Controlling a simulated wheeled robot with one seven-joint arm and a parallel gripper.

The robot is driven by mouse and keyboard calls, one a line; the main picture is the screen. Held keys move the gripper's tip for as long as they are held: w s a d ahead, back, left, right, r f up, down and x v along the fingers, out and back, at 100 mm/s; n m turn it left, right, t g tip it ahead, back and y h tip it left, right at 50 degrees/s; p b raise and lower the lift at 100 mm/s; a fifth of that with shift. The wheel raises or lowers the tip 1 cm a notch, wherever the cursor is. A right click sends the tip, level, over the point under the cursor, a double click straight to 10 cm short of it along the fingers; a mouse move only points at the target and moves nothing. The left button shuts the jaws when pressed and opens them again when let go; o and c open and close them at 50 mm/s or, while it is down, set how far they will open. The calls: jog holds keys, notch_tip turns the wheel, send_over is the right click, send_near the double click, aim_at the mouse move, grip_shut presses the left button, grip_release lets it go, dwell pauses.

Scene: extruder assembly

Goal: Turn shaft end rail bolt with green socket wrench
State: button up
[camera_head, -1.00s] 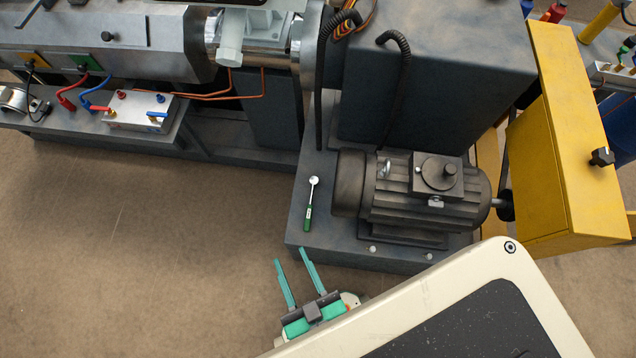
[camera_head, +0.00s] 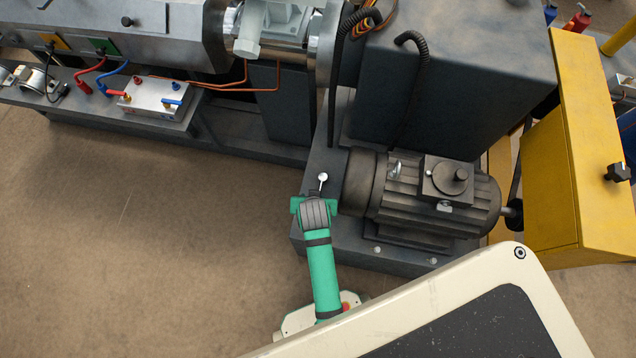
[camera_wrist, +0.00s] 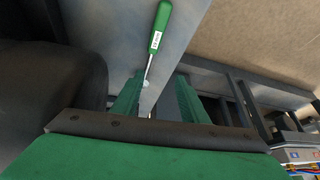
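The green socket wrench lies on the dark base plate beside the motor. In the head view only its silver head (camera_head: 322,177) shows; my gripper (camera_head: 315,208) hides the handle. In the wrist view its green handle (camera_wrist: 160,28) points up and its thin shank runs down between my fingers, closer to the left one. My gripper (camera_wrist: 158,92) is open, with its green fingers apart on either side of the shank. Contact cannot be told. Two small rail bolts stand at the motor's front edge, one (camera_head: 433,261) nearer the shaft end and one (camera_head: 377,251) farther from it.
The ribbed motor (camera_head: 425,195) stands right of my gripper, with its shaft toward a yellow guard (camera_head: 575,150). A dark cabinet (camera_head: 450,75) rises behind it. A small silver box (camera_head: 157,98) with cables sits on the left bench. Brown floor is clear at left.

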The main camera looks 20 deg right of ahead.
jog(key=shift+w+d+f+m+g+y, duration=0.3)
jog(key=shift+f+g, duration=0.3)
jog(key=shift+g, duration=0.25)
jog(key=shift+w+d+f+m+g+y, duration=0.3)
jog(key=shift+f+g, duration=0.25)
jog(key=shift+g, duration=0.35)
jog(key=shift+w+d+f+m+g+y, duration=0.3)
jog(key=shift+f+g, duration=0.3)
jog(key=shift+g, duration=0.25)
jog(key=shift+s+d+f, duration=0.1)
jog(key=shift+s+f, duration=0.05)
jog(key=shift+f, duration=1.15)
jog(key=shift+s+f, duration=0.15)
jog(key=shift+f, duration=1.1)
grip_shut()
